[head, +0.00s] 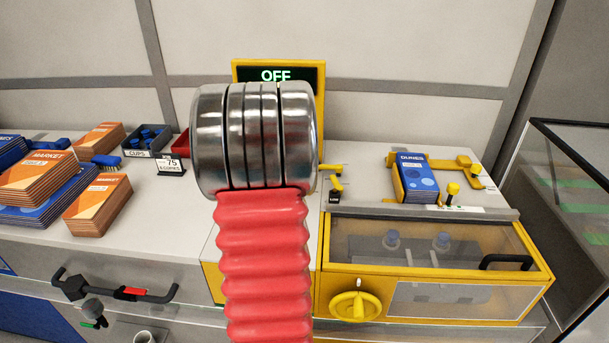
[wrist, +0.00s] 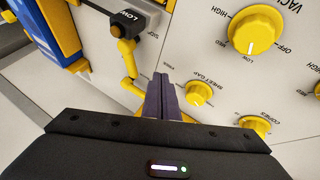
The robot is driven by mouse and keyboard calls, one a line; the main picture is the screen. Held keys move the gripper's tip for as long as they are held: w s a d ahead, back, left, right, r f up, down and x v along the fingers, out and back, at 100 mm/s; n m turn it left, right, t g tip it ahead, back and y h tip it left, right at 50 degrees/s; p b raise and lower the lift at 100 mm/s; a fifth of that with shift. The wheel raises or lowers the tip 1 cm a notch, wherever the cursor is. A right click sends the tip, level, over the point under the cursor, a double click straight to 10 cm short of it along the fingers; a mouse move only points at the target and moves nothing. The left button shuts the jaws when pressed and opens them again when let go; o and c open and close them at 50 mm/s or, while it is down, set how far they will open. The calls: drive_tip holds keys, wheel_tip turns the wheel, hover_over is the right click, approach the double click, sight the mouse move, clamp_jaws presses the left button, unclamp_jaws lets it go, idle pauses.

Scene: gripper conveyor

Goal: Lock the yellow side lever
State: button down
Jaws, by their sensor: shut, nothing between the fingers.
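The yellow side lever (wrist: 128,58) is in the upper left of the wrist view, beside a black block (wrist: 127,20) with partly readable white lettering. In the head view a small yellow lever (head: 336,184) stands just right of my arm, above a small black label. My gripper (wrist: 164,82) shows in the wrist view with its dark purple fingers pressed together and nothing between them. The fingertips are just right of the lever's lower part; I cannot tell whether they touch it. In the head view my arm hides the gripper.
Right of the fingers are yellow dials: vacuum (wrist: 251,31), sheet gap (wrist: 199,92) and copies (wrist: 256,124). A blue stack (head: 417,178) sits between yellow guides right of the lever. An "OFF" display (head: 276,75) stands behind my arm. Orange stacks (head: 98,205) occupy the left counter.

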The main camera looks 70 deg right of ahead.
sight(336, 186)
drive_tip(key=shift+s+d+f, duration=0.3)
drive_tip(key=shift+s+d, duration=0.25)
drive_tip(key=shift+s, duration=0.1)
drive_tip(key=shift+s+d+f, duration=0.25)
drive_tip(key=shift+s+d, duration=0.25)
drive_tip(key=shift+s, duration=0.1)
drive_tip(key=shift+s+d, duration=0.4)
drive_tip(key=shift+s, duration=0.2)
drive_tip(key=shift+s, duration=0.15)
